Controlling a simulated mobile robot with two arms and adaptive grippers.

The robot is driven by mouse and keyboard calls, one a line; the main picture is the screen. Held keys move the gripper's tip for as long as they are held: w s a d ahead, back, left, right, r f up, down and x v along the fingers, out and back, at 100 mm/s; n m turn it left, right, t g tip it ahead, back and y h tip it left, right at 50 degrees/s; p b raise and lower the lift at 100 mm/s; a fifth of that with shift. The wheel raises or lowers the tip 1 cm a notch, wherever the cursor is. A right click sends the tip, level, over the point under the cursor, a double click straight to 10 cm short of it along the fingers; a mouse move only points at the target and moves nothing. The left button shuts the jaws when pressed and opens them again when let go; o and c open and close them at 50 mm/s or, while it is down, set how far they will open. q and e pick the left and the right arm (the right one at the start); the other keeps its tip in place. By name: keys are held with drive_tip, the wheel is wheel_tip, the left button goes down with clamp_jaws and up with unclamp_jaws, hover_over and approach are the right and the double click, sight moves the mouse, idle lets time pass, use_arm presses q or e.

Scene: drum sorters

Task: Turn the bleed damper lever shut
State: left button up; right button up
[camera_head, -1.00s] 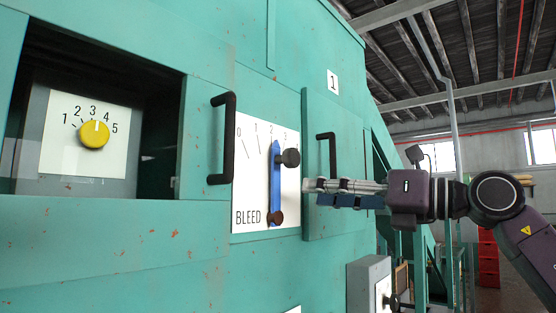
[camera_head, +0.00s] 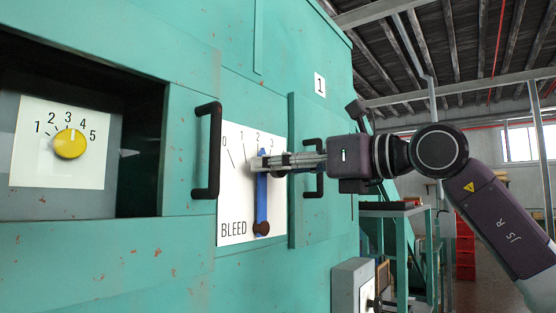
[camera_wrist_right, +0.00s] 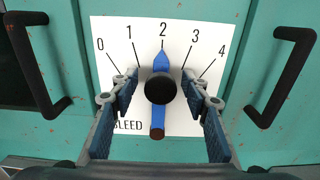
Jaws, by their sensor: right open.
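The bleed damper lever (camera_head: 262,200) is a blue bar on a white plate (camera_head: 236,205) marked BLEED with a 0 to 4 scale. In the right wrist view the lever (camera_wrist_right: 159,64) stands nearly upright with its tip under 2. Its black round knob (camera_wrist_right: 160,88) sticks out toward the camera. My right gripper (camera_head: 262,163) is at the lever's upper end and hides the knob in the head view. In the wrist view its open fingers (camera_wrist_right: 160,98) stand on either side of the knob, with gaps to both. My left gripper is not in view.
Black bar handles flank the plate, one on the left (camera_head: 207,150) and one on the right, partly behind my gripper. A yellow knob (camera_head: 70,143) sits in a recess at the left. A grey box (camera_head: 350,285) projects lower right.

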drive_tip(key=shift+d, duration=0.1)
drive_tip(key=shift+c, duration=0.7)
clamp_jaws()
drive_tip(key=shift+s+a+f+n+b, duration=0.15)
drive_tip(key=shift+s+a+n+b, duration=0.35)
drive_tip(key=shift+s+n, duration=0.25)
drive_tip(key=shift+s+a+f+n+b, duration=0.1)
drive_tip(key=shift+s+a+n+b, duration=0.35)
drive_tip(key=shift+n, duration=0.4)
drive_tip(key=shift+s+a+f+n+b, duration=0.35)
drive_tip(key=shift+s+n, duration=0.2)
drive_tip(key=shift+n, duration=0.2)
drive_tip(key=shift+s+a+f+n+b, duration=0.2)
drive_tip(key=shift+s+a+n, duration=0.25)
drive_tip(key=shift+n, duration=0.3)
